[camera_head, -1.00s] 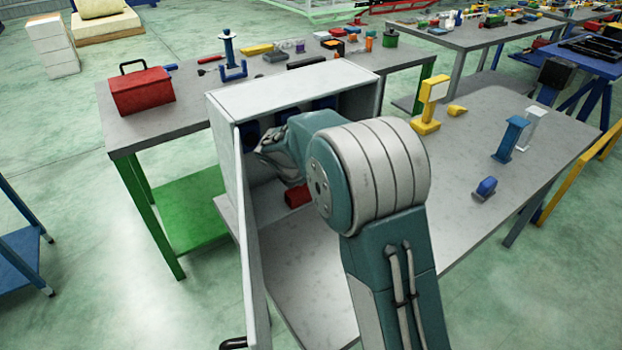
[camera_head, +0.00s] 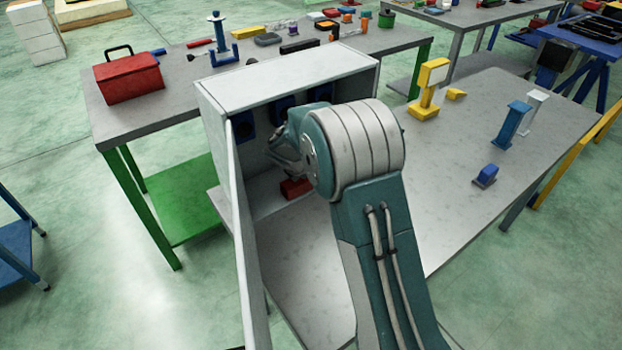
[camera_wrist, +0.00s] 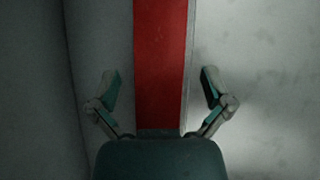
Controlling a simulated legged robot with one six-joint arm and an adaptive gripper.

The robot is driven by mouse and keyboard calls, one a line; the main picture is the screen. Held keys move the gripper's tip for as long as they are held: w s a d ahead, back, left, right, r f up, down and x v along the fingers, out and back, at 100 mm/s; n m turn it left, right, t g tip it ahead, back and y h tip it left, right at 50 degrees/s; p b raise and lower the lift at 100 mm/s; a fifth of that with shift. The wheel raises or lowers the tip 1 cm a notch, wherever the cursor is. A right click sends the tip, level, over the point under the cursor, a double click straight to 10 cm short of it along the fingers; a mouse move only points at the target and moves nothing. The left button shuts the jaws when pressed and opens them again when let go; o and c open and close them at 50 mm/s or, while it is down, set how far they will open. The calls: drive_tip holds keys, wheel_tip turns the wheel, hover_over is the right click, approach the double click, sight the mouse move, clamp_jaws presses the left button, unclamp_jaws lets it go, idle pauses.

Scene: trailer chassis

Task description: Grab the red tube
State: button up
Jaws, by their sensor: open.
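The red tube (camera_wrist: 160,65) runs up the middle of the wrist view as a long red band; its near end is hidden behind my gripper's body. My gripper (camera_wrist: 160,85) is open, with one finger to the left of the tube and one to the right, both apart from it in the picture. In the head view a short part of the red tube (camera_head: 294,188) shows low in the open white cabinet (camera_head: 290,78), beside my arm. My gripper (camera_head: 284,160) is inside the cabinet there, partly hidden by my wrist.
The cabinet's open door (camera_head: 243,240) stands close left of my arm. Blue parts (camera_head: 284,108) sit on the cabinet's back wall. The grey table (camera_head: 450,150) holds a yellow stand (camera_head: 428,90) and blue pieces (camera_head: 512,125) to the right. A red toolbox (camera_head: 128,80) is behind left.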

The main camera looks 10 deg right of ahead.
drive_tip(key=shift+d+f, duration=0.1)
drive_tip(key=shift+f, duration=0.1)
clamp_jaws()
drive_tip(key=shift+r, duration=0.1)
